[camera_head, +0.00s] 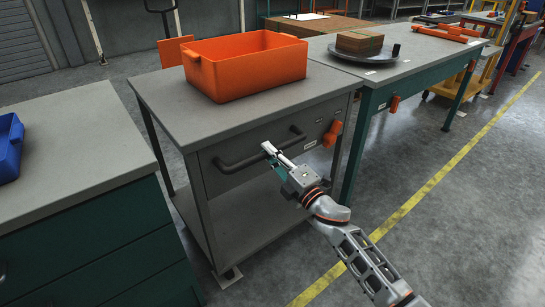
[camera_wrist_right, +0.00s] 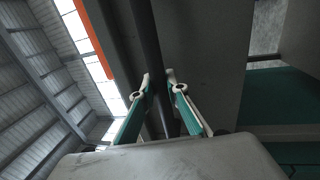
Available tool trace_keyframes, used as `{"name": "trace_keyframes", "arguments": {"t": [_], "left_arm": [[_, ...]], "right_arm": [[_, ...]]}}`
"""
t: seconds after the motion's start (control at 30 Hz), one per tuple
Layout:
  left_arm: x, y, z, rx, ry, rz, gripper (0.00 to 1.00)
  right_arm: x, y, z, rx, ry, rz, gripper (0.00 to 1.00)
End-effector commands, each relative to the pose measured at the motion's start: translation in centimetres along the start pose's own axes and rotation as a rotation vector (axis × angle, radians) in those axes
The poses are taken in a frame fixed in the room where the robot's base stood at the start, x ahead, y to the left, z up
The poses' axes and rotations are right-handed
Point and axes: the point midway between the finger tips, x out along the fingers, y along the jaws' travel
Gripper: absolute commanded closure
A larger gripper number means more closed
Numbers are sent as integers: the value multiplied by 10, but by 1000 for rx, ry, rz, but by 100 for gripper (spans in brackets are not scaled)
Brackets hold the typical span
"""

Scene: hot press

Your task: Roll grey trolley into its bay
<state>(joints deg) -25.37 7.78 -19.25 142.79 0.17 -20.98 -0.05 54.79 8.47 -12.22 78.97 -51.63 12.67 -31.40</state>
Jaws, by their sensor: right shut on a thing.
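The grey trolley (camera_head: 175,110) stands between a green cabinet and a green-framed workbench, with a lower shelf and a grey front panel. Its dark bar handle (camera_head: 236,164) runs across the front panel. In the right wrist view the dark handle bar (camera_wrist_right: 147,45) passes between the two teal-sided fingers (camera_wrist_right: 160,82). The trolley's right side is close to the workbench; I cannot tell whether they touch. My left gripper is not in view. No marked bay can be made out.
An orange bin (camera_head: 250,67) sits on the trolley top. The green cabinet (camera_head: 75,140) with a blue bin (camera_head: 8,150) stands at left. The workbench (camera_head: 400,58) at right carries a dark round plate (camera_head: 345,54) and a brown block (camera_head: 359,42). Open floor with a yellow line (camera_head: 425,190) lies at right.

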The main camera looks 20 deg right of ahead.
Motion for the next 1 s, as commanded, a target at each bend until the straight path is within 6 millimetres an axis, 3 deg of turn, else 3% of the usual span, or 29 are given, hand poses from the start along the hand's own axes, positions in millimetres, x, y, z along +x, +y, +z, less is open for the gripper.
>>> {"name": "trace_keyframes", "arguments": {"t": [0.5,0.53,0.6,1.0], "left_arm": [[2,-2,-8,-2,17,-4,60],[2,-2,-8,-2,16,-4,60],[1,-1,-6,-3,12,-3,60],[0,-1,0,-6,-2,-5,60]], "right_arm": [[5,1,1,-1,-3,2,100],[6,1,1,-1,-3,2,84],[6,2,1,-1,-3,2,68],[0,-1,1,0,-1,-1,68]]}}
